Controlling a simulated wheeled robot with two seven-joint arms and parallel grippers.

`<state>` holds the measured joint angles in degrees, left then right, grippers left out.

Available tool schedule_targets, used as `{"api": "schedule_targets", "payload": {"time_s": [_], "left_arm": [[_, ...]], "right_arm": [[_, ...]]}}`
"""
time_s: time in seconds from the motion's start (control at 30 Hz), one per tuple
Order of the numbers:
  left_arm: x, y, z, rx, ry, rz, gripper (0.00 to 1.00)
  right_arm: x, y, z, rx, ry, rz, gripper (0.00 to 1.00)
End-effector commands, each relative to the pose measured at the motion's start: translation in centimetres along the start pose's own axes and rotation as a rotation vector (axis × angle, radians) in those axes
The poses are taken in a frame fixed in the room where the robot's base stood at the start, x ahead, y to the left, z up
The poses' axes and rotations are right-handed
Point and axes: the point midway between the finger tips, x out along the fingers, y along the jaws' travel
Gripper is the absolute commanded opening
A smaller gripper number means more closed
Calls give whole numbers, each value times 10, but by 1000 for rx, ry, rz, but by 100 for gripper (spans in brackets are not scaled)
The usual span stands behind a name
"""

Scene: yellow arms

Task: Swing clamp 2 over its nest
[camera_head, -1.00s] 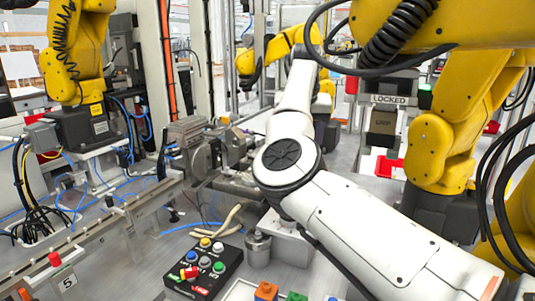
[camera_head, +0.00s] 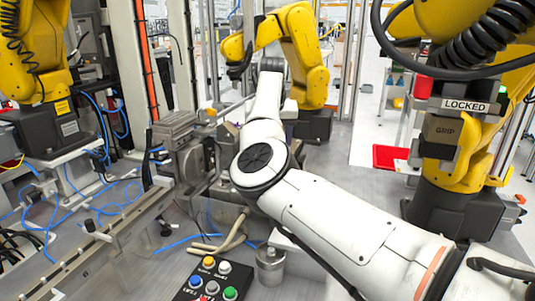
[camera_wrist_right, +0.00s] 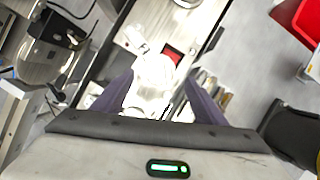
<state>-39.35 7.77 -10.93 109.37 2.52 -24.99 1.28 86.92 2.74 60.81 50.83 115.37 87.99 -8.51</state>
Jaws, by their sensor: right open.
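My white right arm reaches in from the lower right in the head view, its far end beside a grey metal fixture (camera_head: 185,140). The fixture has a bar with an orange tip (camera_head: 211,113). I cannot tell whether it is clamp 2, and no nest is clearly identifiable. In the right wrist view my right gripper (camera_wrist_right: 158,88) is open, its two dark fingers apart. Bright whitish parts, washed out, lie beyond and between the fingers, with a red square (camera_wrist_right: 173,54) on a pale plate further off. I see no contact. My left gripper is not in view.
A button box (camera_head: 210,283) and a metal cylinder (camera_head: 270,265) stand near the front. Yellow robot arms stand left, behind (camera_head: 304,55) and right. A "LOCKED" sign (camera_head: 465,106) hangs at right. Blue hoses and a rail (camera_head: 100,250) run at left. Grey floor is open behind.

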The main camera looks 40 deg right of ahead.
Motion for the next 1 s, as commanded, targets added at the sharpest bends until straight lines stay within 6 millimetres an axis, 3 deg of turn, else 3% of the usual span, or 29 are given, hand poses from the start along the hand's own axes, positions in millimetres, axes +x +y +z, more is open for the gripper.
{"api": "schedule_targets", "payload": {"time_s": [0.1,0.3,0.63,1.0], "left_arm": [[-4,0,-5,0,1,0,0],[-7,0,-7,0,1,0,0],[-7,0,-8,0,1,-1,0],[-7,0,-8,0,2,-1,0]], "right_arm": [[20,-1,0,-2,3,-2,66],[41,0,0,-1,0,-1,66],[46,0,0,0,-1,1,66],[45,0,0,0,-1,1,7]]}}
